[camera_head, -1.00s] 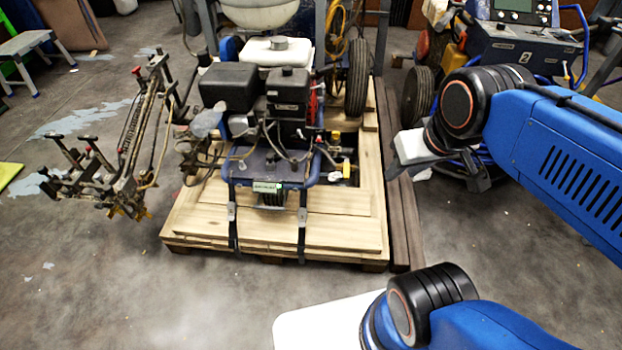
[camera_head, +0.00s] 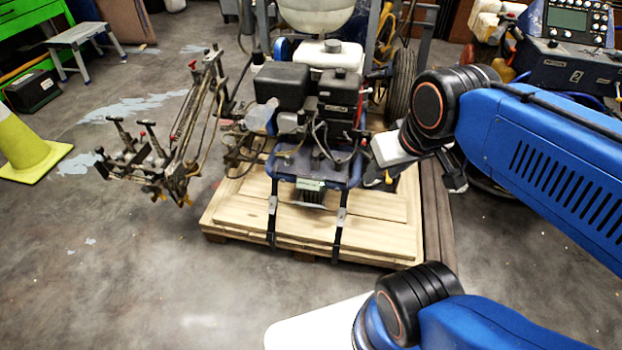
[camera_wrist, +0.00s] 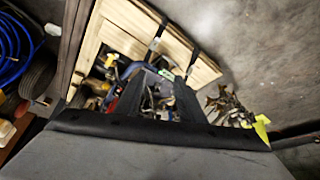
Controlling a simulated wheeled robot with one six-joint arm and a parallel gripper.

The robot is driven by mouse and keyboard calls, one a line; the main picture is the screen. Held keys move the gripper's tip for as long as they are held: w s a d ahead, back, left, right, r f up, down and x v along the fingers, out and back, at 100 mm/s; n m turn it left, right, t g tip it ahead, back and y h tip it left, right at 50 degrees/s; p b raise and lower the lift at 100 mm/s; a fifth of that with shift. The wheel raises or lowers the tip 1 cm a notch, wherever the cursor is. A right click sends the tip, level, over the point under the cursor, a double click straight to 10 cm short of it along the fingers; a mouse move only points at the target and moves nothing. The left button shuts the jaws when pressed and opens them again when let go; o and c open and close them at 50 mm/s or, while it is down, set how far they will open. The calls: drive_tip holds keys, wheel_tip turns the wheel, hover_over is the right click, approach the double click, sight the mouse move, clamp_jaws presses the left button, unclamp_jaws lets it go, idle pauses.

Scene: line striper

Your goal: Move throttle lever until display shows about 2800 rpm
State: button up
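The line striper (camera_head: 318,160) stands strapped on a wooden pallet (camera_head: 300,235) at the middle of the head view. I cannot pick out the throttle lever for sure. A small green-and-white plate (camera_head: 310,184) is on the blue frame's front; its text is too small to read. My gripper (camera_head: 417,180) is open and empty, right of the engine, its fingers pointing downward. In the wrist view the machine (camera_wrist: 150,92) shows between and beyond the dark fingers (camera_wrist: 155,105); nothing is held.
Another machine (camera_head: 580,70) marked 2, with a screen (camera_head: 566,18), stands at the upper right; the screen's reading is illegible. A striping arm with spray parts (camera_head: 160,155) extends left. A yellow cone (camera_head: 25,150) stands at the far left. The front-left floor is clear.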

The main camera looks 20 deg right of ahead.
drive_tip(key=w+d+r+m+g+y, duration=0.1)
drive_tip(key=w+d+m+g+y, duration=0.3)
drive_tip(key=w, duration=0.8)
drive_tip(key=w+r+m+y, duration=0.1)
drive_tip(key=w+m+y, duration=0.35)
drive_tip(key=w, duration=0.75)
drive_tip(key=w+d+f+m+t+y, duration=0.1)
drive_tip(key=w+d+f+m, duration=0.15)
drive_tip(key=w+d, duration=0.45)
drive_tip(key=w+d+f+m+t+y, duration=0.1)
drive_tip(key=w+d+f+m+y, duration=0.1)
drive_tip(key=w+d+m, duration=0.35)
drive_tip(key=w+d+f+m+t+y, duration=0.1)
drive_tip(key=w+d+f+m+t, duration=0.15)
drive_tip(key=d+f, duration=0.45)
drive_tip(key=w+d+f+m+t+y, duration=0.1)
drive_tip(key=w+d+f+m+t, duration=0.15)
drive_tip(key=d, duration=0.85)
drive_tip(key=w+d+f+m+t+y, duration=0.1)
drive_tip(key=w+d+f+t+y, duration=0.15)
drive_tip(key=d+f, duration=0.45)
drive_tip(key=w+d+x, duration=0.1)
drive_tip(key=x, duration=1.4)
drive_tip(key=shift+w+a+r+g+h, duration=0.35)
drive_tip(key=shift+w+h, duration=0.05)
clamp_jaws()
